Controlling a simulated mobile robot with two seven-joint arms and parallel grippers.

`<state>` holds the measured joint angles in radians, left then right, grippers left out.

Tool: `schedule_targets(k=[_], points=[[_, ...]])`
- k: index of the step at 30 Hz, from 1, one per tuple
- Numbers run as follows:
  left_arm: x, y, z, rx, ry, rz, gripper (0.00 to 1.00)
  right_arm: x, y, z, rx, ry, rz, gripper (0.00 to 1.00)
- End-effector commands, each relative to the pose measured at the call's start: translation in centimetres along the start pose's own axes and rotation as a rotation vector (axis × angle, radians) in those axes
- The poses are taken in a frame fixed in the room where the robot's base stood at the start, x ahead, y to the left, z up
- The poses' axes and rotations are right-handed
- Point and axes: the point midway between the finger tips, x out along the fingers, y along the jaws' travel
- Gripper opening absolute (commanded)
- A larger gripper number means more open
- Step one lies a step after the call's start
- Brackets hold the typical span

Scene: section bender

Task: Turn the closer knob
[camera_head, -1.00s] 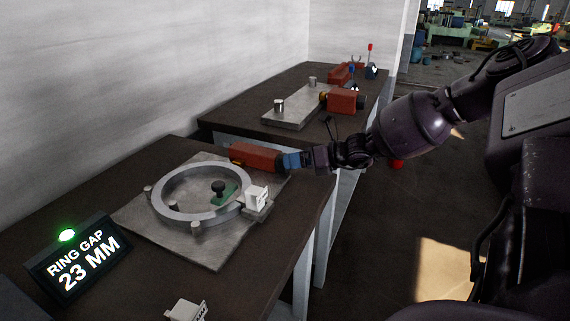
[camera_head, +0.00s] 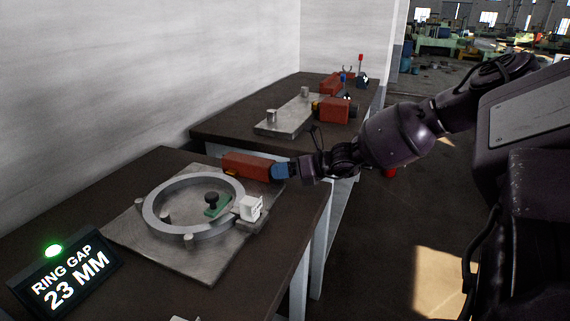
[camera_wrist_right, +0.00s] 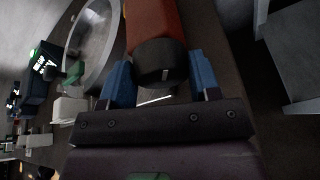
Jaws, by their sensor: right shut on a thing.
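A red block (camera_head: 246,166) sits at the back right edge of the metal plate (camera_head: 160,247) on the near bench. In the right wrist view, the black closer knob (camera_wrist_right: 158,64) sticks out of the red block's end. My right gripper (camera_head: 280,171) is at that end, its blue fingers on both sides of the knob and shut on it. A display (camera_head: 66,276) reads "RING GAP 23 MM" under a lit green lamp. My left gripper is out of view.
A second bench (camera_head: 225,128) behind holds another metal plate (camera_head: 290,116) with a red block (camera_head: 334,110). A grey wall (camera_head: 150,70) runs along the left.

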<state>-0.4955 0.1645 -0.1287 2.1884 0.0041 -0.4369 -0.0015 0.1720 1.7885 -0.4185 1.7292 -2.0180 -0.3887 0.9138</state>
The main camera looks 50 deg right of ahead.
Motion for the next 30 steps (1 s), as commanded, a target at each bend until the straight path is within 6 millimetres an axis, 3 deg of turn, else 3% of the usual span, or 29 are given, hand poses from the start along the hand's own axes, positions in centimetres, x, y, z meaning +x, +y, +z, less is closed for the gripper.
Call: schedule_targets(k=[24, 30], points=[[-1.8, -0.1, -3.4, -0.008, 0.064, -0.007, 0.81, -0.2, 0.4, 0.4, -0.304, -0.035, -0.117, 0.33], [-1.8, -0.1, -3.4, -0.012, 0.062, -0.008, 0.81, -0.1, 0.4, 0.0, -0.342, -0.03, -0.13, 0.33]])
